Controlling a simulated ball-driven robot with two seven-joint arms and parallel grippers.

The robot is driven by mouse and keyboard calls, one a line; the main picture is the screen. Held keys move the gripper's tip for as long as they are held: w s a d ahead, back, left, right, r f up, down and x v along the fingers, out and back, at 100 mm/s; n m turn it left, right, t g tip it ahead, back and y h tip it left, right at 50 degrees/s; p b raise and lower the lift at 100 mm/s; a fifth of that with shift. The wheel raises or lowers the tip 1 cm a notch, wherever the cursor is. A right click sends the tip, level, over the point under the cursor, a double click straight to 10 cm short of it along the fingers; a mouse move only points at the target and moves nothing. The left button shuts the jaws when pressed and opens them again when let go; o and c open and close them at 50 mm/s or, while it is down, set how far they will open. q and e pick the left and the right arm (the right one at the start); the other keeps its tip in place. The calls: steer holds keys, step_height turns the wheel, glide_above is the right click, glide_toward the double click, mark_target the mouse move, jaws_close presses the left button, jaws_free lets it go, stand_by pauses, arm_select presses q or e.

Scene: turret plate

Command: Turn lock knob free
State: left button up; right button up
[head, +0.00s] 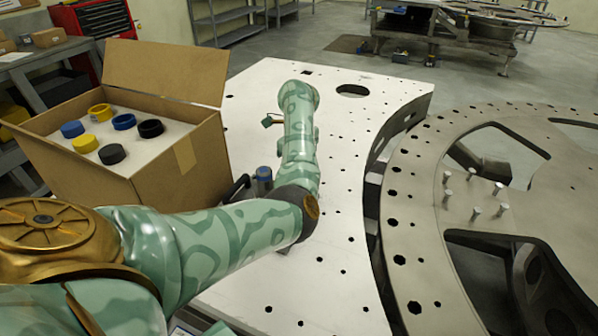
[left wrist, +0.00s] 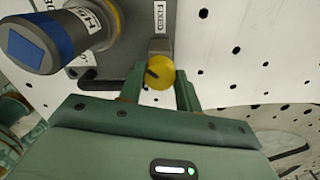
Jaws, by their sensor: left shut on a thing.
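A yellow round lock knob (left wrist: 160,74) with a dark slot mark shows in the left wrist view, below a label reading FIXED. It sits on a grey fixture (left wrist: 125,42). My left gripper (left wrist: 160,82) has its two green fingers on either side of the knob and is shut on it. A blue-capped cylinder (left wrist: 40,42) stands out from the same fixture at the left. In the head view a blue cap (head: 264,172) shows beside my left arm; the arm hides the knob and the fingertips there. My right gripper is in neither view.
The white drilled plate (head: 250,95) lies under my left arm. A cardboard box (head: 185,160) with several coloured caps stands at its left. A large grey ring (head: 415,230) with holes and upright pins lies at the right.

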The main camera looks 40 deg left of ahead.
arm_select(q)
steer(key=n+b, duration=0.3)
steer(key=n, duration=0.1)
steer(key=shift+f+n, duration=0.15)
steer(key=shift+n, duration=0.15)
steer(key=shift+n+b, duration=1)
steer(key=shift+n, duration=0.6)
steer(key=shift+r+n, duration=0.25)
steer(key=shift+n, duration=0.05)
steer(key=o, duration=1)
step_height(320, 180, up, 16)
steer(key=p, duration=0.4)
steer(key=shift+r, duration=0.15)
steer(key=shift+a, duration=0.1)
